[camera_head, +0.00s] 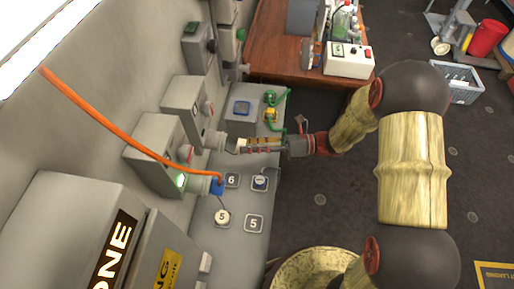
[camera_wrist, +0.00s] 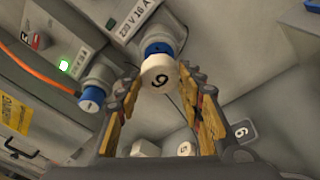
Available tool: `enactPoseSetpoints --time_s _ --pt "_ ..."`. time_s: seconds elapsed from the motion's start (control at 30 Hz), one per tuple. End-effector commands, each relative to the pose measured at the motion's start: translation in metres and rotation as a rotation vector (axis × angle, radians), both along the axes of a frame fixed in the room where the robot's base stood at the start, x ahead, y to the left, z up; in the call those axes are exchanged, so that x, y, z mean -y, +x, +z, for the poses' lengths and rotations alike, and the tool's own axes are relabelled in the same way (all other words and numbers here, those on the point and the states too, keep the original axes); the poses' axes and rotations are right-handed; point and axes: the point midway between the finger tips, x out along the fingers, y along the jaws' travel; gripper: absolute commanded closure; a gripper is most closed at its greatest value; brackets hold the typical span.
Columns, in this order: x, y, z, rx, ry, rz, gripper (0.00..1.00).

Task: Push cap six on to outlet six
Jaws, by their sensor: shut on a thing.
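Cap six (camera_wrist: 160,75), a white round cap marked 6, is between the fingers of my gripper (camera_wrist: 158,78) in the wrist view. My gripper is shut on it. Outlet six (camera_wrist: 158,29), a grey socket on a wall box, is right behind the cap, and its blue mouth (camera_wrist: 157,48) shows just above the cap's edge. The cap overlaps the mouth in this view, and I cannot tell whether it touches. In the head view my gripper (camera_head: 238,148) is level with the outlet (camera_head: 213,140) and points left at it; the cap is hard to make out there.
A blue plug with an orange cable (camera_head: 122,130) sits in the neighbouring outlet. The grey ledge below holds a cap marked 5 (camera_head: 222,217), plates marked 6 (camera_head: 231,180) and 5 (camera_head: 253,223), and a green cable (camera_head: 283,98). A wooden table (camera_head: 275,45) stands behind.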

Motion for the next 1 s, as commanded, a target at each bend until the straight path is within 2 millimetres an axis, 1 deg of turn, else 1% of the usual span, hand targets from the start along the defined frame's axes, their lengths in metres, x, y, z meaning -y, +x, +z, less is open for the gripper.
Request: enactPoseSetpoints --time_s 0.2,0.4,1.0 --pt "-0.016 0.001 0.003 0.001 0.000 0.001 0.84" --pt "-0.023 0.002 0.004 0.000 0.001 -0.001 0.84" --pt "-0.024 0.002 0.004 0.000 0.001 -0.001 0.84"
